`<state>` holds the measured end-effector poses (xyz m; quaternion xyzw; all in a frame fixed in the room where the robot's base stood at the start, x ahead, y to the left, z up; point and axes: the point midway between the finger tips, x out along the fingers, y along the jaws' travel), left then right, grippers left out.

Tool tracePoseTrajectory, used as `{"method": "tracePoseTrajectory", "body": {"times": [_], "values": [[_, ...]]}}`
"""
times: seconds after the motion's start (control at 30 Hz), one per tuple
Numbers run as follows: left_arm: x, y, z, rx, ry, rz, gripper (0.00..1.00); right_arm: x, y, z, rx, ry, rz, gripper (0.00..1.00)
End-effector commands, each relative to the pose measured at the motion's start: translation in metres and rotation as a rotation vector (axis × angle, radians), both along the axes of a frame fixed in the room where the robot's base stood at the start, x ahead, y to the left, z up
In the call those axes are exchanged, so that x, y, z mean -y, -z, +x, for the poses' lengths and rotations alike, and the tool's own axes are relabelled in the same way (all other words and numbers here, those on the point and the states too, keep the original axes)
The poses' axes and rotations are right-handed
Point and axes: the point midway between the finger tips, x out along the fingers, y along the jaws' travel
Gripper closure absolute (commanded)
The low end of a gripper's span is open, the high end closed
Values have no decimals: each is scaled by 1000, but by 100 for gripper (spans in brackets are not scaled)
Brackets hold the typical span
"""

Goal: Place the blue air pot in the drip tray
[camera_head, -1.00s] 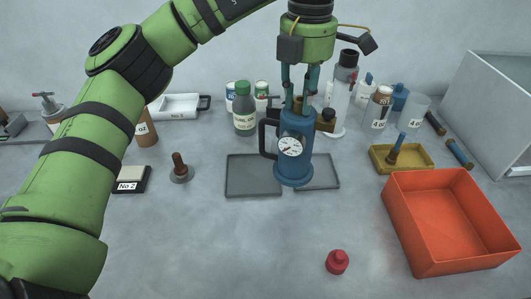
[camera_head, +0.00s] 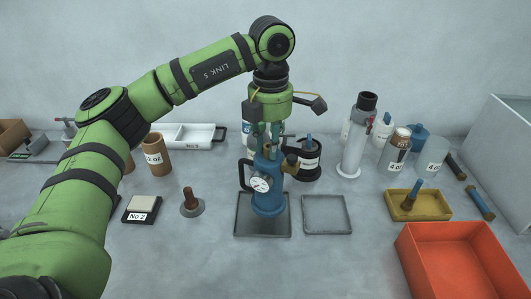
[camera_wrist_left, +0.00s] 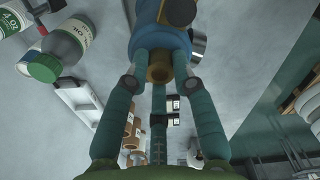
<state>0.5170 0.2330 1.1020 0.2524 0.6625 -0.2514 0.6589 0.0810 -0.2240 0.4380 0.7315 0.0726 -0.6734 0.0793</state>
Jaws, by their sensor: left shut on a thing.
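The blue air pot (camera_head: 267,199) is upright, with a white dial on its front, a black handle at its left and a brass fitting at its right. My left gripper (camera_head: 270,148) points down and is shut on the top of the pot. The pot stands over the left grey tray (camera_head: 246,227); I cannot tell whether its base touches it. A second, similar grey tray (camera_head: 327,215) lies empty to the right; I cannot tell which is the drip tray. In the left wrist view my green fingers (camera_wrist_left: 160,75) close around the brass neck of the pot (camera_wrist_left: 146,42). My right gripper is not in view.
A yellow tray (camera_head: 436,213) and an orange bin (camera_head: 410,248) are at the right. A plunger-like tool (camera_head: 191,203) and a No 2 block (camera_head: 141,208) stand at the left. Bottles and containers line the back. The front middle is clear.

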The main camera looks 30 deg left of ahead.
Motion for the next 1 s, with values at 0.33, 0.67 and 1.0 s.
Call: {"method": "tracePoseTrajectory", "body": {"times": [0.33, 0.67, 1.0], "values": [[-10, 24, 0, 0, 2, -1, 100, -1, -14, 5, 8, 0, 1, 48], [-9, 44, 1, 6, 1, -3, 100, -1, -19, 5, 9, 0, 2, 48], [-10, 49, 1, 1, 1, -1, 51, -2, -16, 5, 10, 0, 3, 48]]}}
